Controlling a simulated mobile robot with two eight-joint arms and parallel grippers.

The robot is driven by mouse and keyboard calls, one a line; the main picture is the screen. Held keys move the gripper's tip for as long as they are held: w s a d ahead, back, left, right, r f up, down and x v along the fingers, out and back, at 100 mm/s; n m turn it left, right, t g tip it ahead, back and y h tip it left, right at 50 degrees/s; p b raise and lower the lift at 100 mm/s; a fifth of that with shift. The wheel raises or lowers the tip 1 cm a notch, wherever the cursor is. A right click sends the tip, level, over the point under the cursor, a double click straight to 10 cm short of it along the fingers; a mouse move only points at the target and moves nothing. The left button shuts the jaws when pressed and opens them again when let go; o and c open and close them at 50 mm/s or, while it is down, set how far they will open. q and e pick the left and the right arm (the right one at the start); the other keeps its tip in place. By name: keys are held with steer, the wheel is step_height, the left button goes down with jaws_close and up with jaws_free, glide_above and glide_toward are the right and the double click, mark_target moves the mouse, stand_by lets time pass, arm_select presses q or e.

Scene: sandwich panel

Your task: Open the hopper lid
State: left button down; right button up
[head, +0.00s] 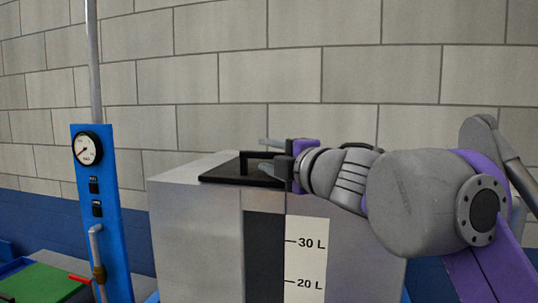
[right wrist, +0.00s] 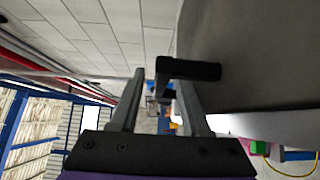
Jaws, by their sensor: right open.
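The grey hopper (head: 195,215) stands in the middle of the head view. Its black lid (head: 222,176) lies flat on top, closed, with a raised black handle (head: 246,161). My right gripper (head: 264,155) comes in from the right and is open at the handle, one finger on the far side and one on the near side in the picture. In the right wrist view the handle (right wrist: 190,69) shows at the tips of the open fingers (right wrist: 160,80), its left end between them. I cannot tell whether a finger touches it. My left gripper is not in view.
A blue panel (head: 103,225) with a gauge (head: 88,148) and a grey pipe stands left of the hopper. A green surface (head: 40,284) and a red lever (head: 80,279) are at lower left. A block wall (head: 270,75) is behind. The space above the lid is clear.

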jaws_close()
stand_by(1.4)
